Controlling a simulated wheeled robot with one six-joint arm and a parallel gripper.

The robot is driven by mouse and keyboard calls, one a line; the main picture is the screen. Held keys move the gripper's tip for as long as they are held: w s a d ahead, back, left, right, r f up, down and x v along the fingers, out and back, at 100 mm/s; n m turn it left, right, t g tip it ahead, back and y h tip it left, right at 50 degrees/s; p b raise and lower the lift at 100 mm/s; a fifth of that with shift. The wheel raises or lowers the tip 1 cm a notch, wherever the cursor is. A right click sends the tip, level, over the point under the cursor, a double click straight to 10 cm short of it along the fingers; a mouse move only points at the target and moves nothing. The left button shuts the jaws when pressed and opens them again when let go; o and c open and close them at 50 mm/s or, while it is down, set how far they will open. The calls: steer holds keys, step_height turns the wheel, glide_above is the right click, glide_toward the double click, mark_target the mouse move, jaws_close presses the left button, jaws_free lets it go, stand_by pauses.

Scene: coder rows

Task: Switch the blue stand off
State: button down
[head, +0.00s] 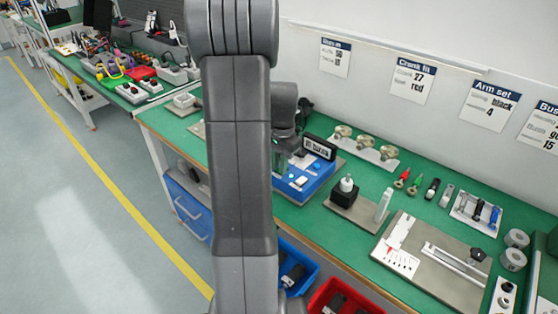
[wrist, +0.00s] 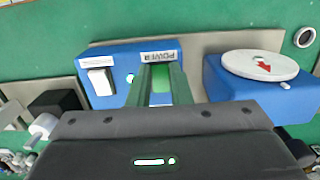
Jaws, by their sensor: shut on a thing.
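The blue stand (wrist: 125,92) is in the wrist view, left of centre, with a white rocker switch (wrist: 100,80), a small lit green lamp (wrist: 130,78) and an upside-down label reading POWER. In the head view a blue stand (head: 322,178) with a black display sits on the green bench, partly hidden by my arm. My gripper (wrist: 160,82) is over the right part of the stand, right of the rocker switch and lamp. Its fingers are shut on a bright green piece between them. Whether that piece touches the stand is hidden.
A second blue block (wrist: 255,98) with a white dial (wrist: 260,65) marked by a red arrow is close on the right. A black block (wrist: 55,103) is on the left. In the head view a grey plate with a black block (head: 345,190) stands right of the stand.

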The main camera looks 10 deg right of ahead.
steer(key=shift+w+d+r+g+y+p, duration=0.1)
steer(key=shift+d+r+g+y+p, duration=0.25)
steer(key=shift+p, duration=0.6)
steer(key=shift+w+a+f+g+y+p, duration=0.1)
steer(key=shift+f+g+y+p, duration=0.1)
steer(key=shift+g+y+p, duration=0.25)
steer(key=shift+f, duration=0.1)
steer(key=c, duration=1.3)
jaws_free()
steer(key=v, duration=1.4)
steer(key=shift+f, duration=0.15)
